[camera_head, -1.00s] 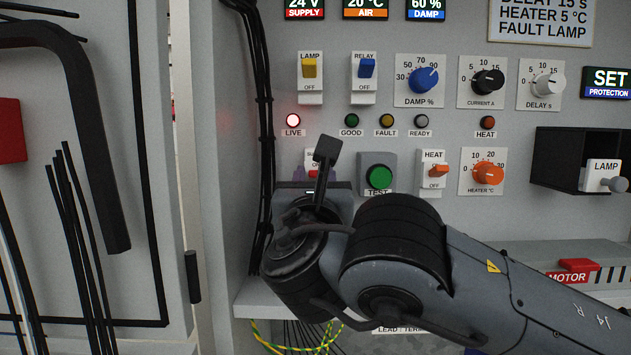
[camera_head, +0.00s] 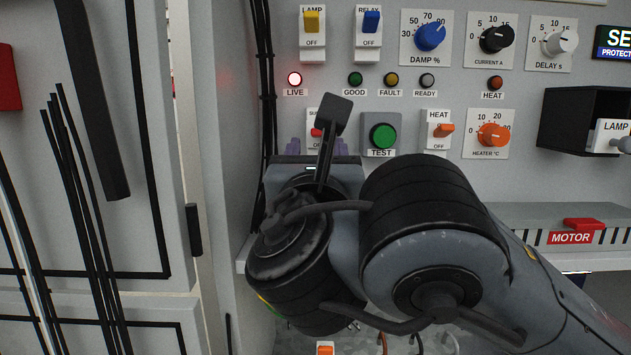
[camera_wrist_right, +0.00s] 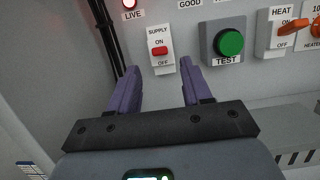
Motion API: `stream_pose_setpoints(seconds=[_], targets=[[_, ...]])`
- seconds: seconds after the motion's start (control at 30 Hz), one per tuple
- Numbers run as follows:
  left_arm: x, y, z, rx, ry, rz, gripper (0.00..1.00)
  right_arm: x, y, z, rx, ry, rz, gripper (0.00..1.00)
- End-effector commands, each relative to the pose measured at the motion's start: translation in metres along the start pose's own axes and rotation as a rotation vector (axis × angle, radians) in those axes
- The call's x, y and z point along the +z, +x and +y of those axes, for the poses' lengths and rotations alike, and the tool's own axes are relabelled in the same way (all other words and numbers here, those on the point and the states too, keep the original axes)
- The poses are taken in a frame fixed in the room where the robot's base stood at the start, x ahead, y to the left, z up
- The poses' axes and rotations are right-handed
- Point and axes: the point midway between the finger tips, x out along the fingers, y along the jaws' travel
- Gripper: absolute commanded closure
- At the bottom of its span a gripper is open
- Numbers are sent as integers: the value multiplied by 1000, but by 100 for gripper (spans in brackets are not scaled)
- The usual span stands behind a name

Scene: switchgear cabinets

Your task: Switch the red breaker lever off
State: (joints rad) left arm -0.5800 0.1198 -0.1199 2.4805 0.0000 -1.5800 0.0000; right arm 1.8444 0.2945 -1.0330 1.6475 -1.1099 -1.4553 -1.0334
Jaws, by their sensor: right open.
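The small red lever (camera_wrist_right: 160,51) sits on a white plate marked SUPPLY, with ON above and OFF below. In the head view the red lever (camera_head: 316,132) is partly hidden behind my right wrist's dark upright part. My right gripper (camera_wrist_right: 158,78) is open and empty. Its two purple fingers point at the panel, spread to either side of and below the SUPPLY plate in the wrist view. No contact with the lever shows. In the head view my right gripper (camera_head: 316,150) is mostly hidden by the wrist. My left gripper is not in view.
A green TEST button (camera_head: 383,135) and an orange HEAT switch (camera_head: 444,130) are right of the lever. Black cables (camera_head: 265,90) run down at its left. A ledge with a red MOTOR part (camera_head: 582,223) lies at lower right.

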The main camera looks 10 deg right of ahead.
Motion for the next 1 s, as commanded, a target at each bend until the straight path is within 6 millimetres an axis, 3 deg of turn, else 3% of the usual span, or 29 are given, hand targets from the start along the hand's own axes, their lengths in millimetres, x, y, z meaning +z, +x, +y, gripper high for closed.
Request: stream_pose_setpoints(seconds=[0.4,1.0], targets=[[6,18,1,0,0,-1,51,-2,-41,4,8,0,0,51],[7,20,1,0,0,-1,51,0,-49,0,1,-1,0,51]])
